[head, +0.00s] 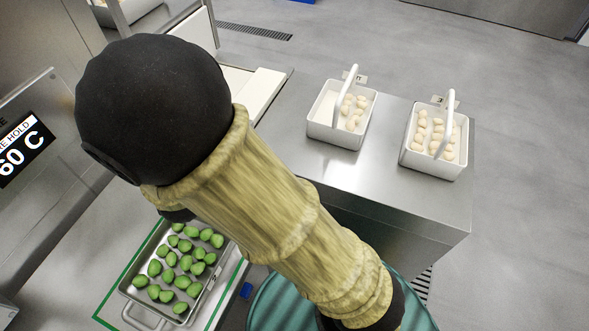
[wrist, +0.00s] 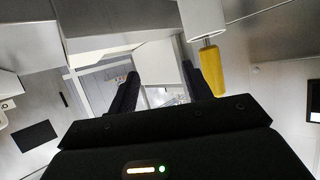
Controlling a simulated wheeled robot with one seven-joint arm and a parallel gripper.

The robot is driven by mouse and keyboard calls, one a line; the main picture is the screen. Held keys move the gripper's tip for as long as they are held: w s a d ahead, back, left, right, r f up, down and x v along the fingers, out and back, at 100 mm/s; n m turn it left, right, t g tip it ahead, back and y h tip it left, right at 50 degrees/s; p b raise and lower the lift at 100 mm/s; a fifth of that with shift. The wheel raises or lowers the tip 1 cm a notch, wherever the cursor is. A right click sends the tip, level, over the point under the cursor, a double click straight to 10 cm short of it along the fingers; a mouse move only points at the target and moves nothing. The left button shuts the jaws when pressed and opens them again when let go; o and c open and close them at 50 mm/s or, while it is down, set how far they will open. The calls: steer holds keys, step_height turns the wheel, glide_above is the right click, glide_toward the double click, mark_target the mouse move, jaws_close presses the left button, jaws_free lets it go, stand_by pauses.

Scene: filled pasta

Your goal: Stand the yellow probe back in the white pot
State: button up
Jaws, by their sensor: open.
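In the wrist view the yellow probe (wrist: 211,70) shows as a yellow handle with a short metal stem. The stem runs toward a white block-like thing (wrist: 203,18) at the top edge, which may be the white pot; I cannot tell whether the stem is inside it or in front of it. My gripper (wrist: 160,74) is open, its two dark fingers apart with nothing seen between them. Neither probe, pot nor gripper can be made out in the head view.
My arm covers the head view's middle. Two white handled baskets (head: 313,128) (head: 407,159) of pale pasta stand on a steel counter (head: 440,205). A metal tray (head: 125,287) of green pasta lies lower left. A display (head: 22,150) reads 60 C.

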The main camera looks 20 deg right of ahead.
steer(key=s+d+g, duration=0.5)
steer(key=s+d, duration=0.1)
steer(key=d, duration=0.6)
steer(key=s+d+f+g+h, duration=0.1)
steer(key=s+d+g, duration=0.4)
steer(key=d, duration=0.8)
steer(key=shift+s+d+f+g, duration=0.2)
steer(key=shift+s+g, duration=0.1)
steer(key=shift+s, duration=0.8)
